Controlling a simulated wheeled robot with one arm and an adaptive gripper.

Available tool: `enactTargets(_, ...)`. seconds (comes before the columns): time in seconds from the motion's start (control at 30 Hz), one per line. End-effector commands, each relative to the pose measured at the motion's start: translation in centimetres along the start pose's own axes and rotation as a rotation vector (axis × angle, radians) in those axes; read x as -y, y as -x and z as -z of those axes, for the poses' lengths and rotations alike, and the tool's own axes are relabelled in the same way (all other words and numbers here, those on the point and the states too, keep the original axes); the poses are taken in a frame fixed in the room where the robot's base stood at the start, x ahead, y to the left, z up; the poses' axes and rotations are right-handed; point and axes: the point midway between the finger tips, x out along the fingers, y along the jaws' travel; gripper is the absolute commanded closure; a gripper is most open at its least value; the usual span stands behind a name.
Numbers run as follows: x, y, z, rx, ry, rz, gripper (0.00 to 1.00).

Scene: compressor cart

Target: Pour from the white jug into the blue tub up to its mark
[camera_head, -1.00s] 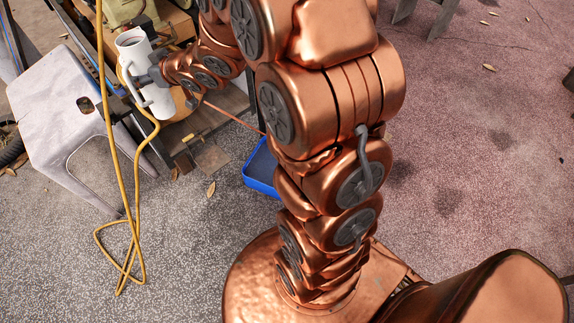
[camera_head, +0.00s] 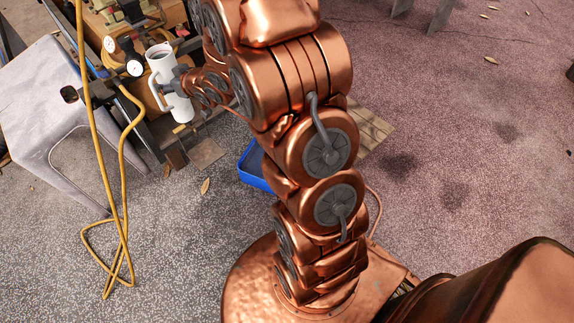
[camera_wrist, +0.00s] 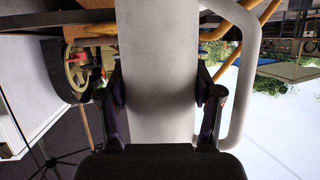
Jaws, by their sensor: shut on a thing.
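The white jug (camera_head: 168,82) is held in the air at upper left in the head view, close to upright with a slight tilt. My gripper (camera_head: 181,80) is shut around its body from the right. In the wrist view the jug (camera_wrist: 158,75) fills the middle between the two fingers of my gripper (camera_wrist: 160,105), with its handle (camera_wrist: 245,75) on the right. The blue tub (camera_head: 250,171) stands on the ground near the middle of the head view, partly hidden behind my arm. Its mark and the jug's contents cannot be made out.
A grey plastic stool (camera_head: 50,105) stands at the left. A yellow hose (camera_head: 124,190) hangs and loops on the ground beside it. The compressor cart with gauges (camera_head: 134,67) is behind the jug. A wooden slatted piece (camera_head: 374,130) lies behind my arm. The ground at right is mostly clear.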

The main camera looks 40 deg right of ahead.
Motion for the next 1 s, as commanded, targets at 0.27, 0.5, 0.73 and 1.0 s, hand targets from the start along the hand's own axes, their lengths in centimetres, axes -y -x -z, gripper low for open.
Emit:
enactTargets(0.27,-2.6,-2.6,-5.8,-0.002,-0.023,-0.051,1.0)
enactTargets(0.5,-4.8,-4.4,-10.6,0.001,-0.043,-0.097,1.0)
enactTargets(0.73,-7.0,-5.9,-15.0,-0.001,-0.061,-0.142,1.0)
enactTargets(1.0,-9.4,-7.5,-20.6,0.0,-0.083,-0.195,1.0)
